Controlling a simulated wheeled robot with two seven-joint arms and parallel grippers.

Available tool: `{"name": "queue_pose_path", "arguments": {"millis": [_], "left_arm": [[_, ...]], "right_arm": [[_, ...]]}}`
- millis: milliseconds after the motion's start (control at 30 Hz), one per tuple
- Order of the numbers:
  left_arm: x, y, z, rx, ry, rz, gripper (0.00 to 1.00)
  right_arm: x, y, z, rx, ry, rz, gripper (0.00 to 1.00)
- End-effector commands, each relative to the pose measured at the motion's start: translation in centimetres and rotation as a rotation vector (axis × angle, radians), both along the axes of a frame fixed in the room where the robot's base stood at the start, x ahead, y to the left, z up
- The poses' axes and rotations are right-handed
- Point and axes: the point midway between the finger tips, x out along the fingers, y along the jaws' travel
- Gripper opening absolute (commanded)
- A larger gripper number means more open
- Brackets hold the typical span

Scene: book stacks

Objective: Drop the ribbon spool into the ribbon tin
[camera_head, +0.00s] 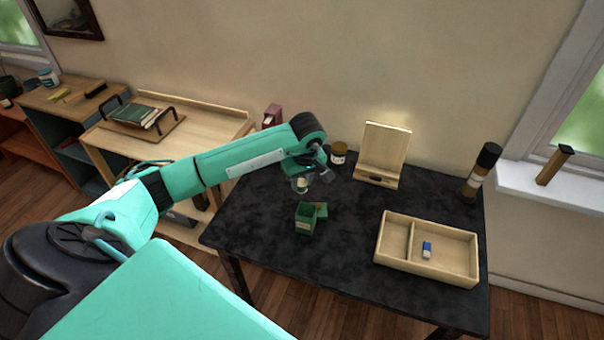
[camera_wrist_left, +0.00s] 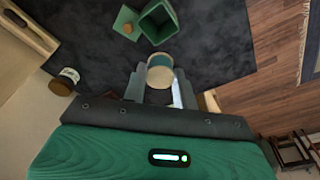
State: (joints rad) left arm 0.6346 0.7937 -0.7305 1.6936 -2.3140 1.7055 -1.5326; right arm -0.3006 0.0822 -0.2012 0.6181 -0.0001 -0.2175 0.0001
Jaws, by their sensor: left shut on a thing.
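The ribbon spool (camera_wrist_left: 160,72), a small round thing with a pale tan end and a teal edge, is between the fingers of my left gripper (camera_wrist_left: 160,84) in the left wrist view. In the head view the left gripper (camera_head: 302,186) is shut on the spool above the black table. The ribbon tin (camera_head: 305,220) is a small dark green box, open at the top, just below the gripper. It also shows in the left wrist view (camera_wrist_left: 158,23), beyond the spool. A green lid-like piece (camera_head: 321,210) with a small knob lies beside the tin.
A wooden two-part tray (camera_head: 448,271) with a blue and white eraser (camera_head: 427,249) is at the table's right. A wooden stand (camera_head: 384,153), a jar (camera_head: 338,153) and a dark cylinder (camera_head: 481,171) are at the back. The table's front left is clear.

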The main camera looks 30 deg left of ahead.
Motion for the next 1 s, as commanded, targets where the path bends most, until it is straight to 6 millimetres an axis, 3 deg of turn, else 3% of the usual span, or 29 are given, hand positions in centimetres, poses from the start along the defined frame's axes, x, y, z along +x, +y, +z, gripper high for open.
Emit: {"name": "queue_pose_path", "arguments": {"millis": [300, 633, 667, 767, 1000], "left_arm": [[0.0, 0.0, -3.8, -0.002, 0.001, 0.001, 0.04], [0.0, 0.0, -4.1, 0.000, 0.000, -0.001, 0.04], [0.0, 0.0, -4.1, 0.000, 0.000, -0.001, 0.32], [0.0, 0.0, -4.1, 0.000, 0.000, -0.001, 0.52], [0.0, 0.0, -4.1, 0.000, 0.000, 0.000, 0.54]], "right_arm": [[0.1, 0.0, -1.7, 0.000, 0.001, 0.000, 0.76], [0.1, 0.2, -1.7, 0.002, 0.000, -0.002, 0.76], [0.1, 0.3, -1.7, 0.002, 0.000, -0.003, 0.76], [0.2, 0.4, -1.7, 0.003, 0.000, -0.003, 0.76], [0.2, 0.4, -1.7, 0.003, 0.000, -0.003, 0.76]]}}
